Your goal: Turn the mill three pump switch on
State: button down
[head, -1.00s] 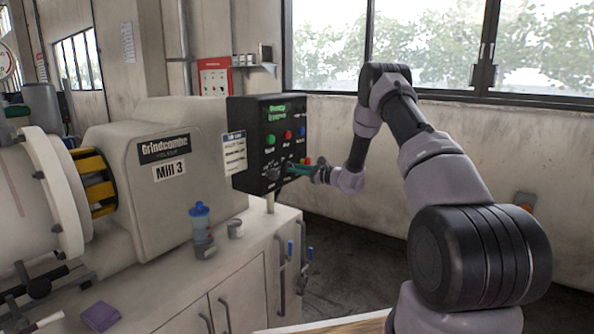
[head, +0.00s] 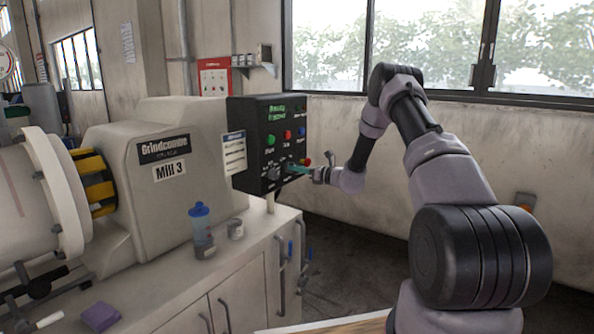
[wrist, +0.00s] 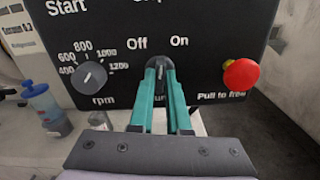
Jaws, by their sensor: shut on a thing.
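The Mill 3 control box (head: 256,150) is a black panel on the right end of the mill. In the wrist view, the pump switch (wrist: 159,71) is a small dark knob below the "Off" and "On" labels, with its own label partly covered. My gripper (wrist: 160,63) has its teal fingers shut on the switch, the tips lying between the two labels. In the head view my gripper (head: 291,170) reaches the lower panel from the right. The fingers hide most of the switch, so I cannot tell which way it points.
The rpm dial (wrist: 89,75) is left of the switch and a red pull-to-free button (wrist: 241,75) is right of it. Start and other buttons (head: 288,134) sit higher.

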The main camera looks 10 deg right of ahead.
jog(key=shift+m, duration=2)
jog(key=shift+f, duration=0.1)
jog(key=c, duration=0.9)
grip_release()
jog(key=shift+d, duration=0.1)
jog(key=v, duration=1)
jog(key=shift+s+d, duration=0.25)
jog(key=shift+s, duration=0.05)
